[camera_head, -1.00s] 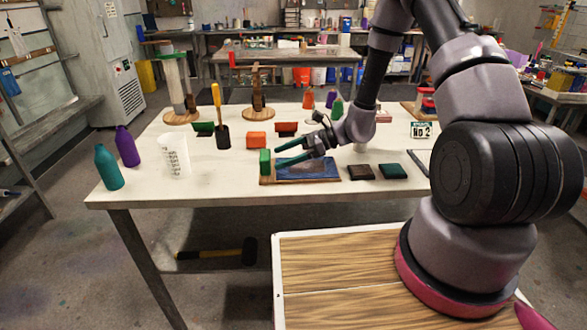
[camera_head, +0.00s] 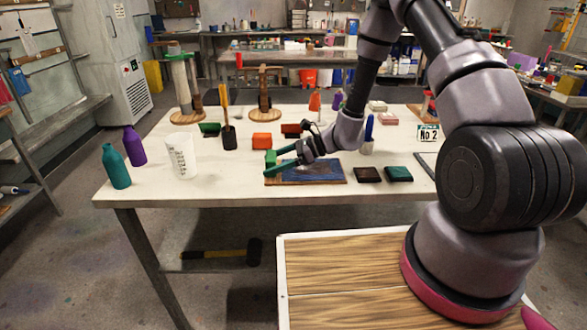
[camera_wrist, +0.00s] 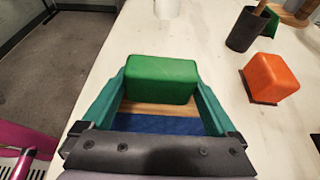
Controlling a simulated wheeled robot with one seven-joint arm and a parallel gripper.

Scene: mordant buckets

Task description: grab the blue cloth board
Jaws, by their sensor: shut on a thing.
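The blue cloth board (camera_head: 318,173) lies flat near the table's front middle, with a wooden rim and blue cloth on top. A green block (camera_head: 271,157) stands at its left end; I cannot tell whether it is fixed to the board. My gripper (camera_head: 272,162) has its teal fingers on either side of the green block, low over the board. In the wrist view the green block (camera_wrist: 161,79) sits between the fingers of my gripper (camera_wrist: 160,85), with a strip of wood and blue cloth (camera_wrist: 160,125) below it. Part of the board is hidden under my gripper.
A brown pad (camera_head: 367,174) and a green pad (camera_head: 398,173) lie right of the board. Orange blocks (camera_head: 262,141), a dark cup with a yellow handle (camera_head: 228,136) and a white cup (camera_head: 182,155) stand behind and left.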

